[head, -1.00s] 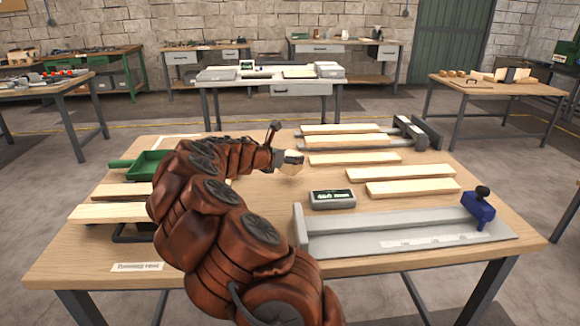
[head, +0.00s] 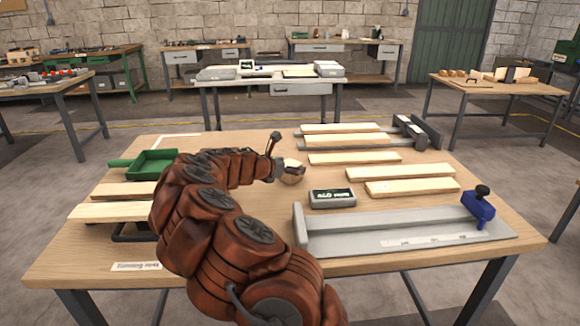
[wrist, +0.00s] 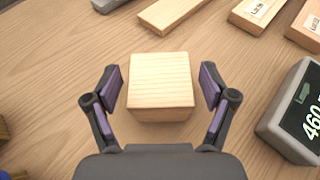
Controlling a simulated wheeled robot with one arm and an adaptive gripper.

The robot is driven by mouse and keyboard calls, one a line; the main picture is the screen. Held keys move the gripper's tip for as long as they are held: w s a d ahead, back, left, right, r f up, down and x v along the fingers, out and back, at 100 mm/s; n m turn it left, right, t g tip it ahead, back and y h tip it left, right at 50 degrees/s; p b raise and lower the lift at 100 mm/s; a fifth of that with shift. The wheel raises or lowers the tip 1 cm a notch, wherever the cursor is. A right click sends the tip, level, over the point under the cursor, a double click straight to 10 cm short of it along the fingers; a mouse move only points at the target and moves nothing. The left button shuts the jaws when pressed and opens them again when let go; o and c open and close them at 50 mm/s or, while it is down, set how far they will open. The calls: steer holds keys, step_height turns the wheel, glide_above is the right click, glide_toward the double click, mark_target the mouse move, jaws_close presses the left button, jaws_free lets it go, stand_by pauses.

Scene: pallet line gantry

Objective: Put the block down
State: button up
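The block (wrist: 160,82) is a pale wooden cube-like piece. In the wrist view it sits between the two purple-padded fingers of my gripper (wrist: 161,75), with a narrow gap on each side. The fingers are open and do not appear to touch it. In the head view the block (head: 293,175) is at the end of my gripper (head: 281,168), at the middle of the wooden workbench (head: 240,225), and appears to rest on its top. Its underside is hidden.
A grey display unit (head: 332,198) stands close right of the block. Several light boards (head: 355,159) lie behind and to the right. A grey jig with a blue clamp (head: 480,207) is at the front right. A green tray (head: 152,164) and boards are left.

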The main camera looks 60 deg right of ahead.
steer(key=shift+r, duration=0.15)
steer(key=shift+v, duration=6)
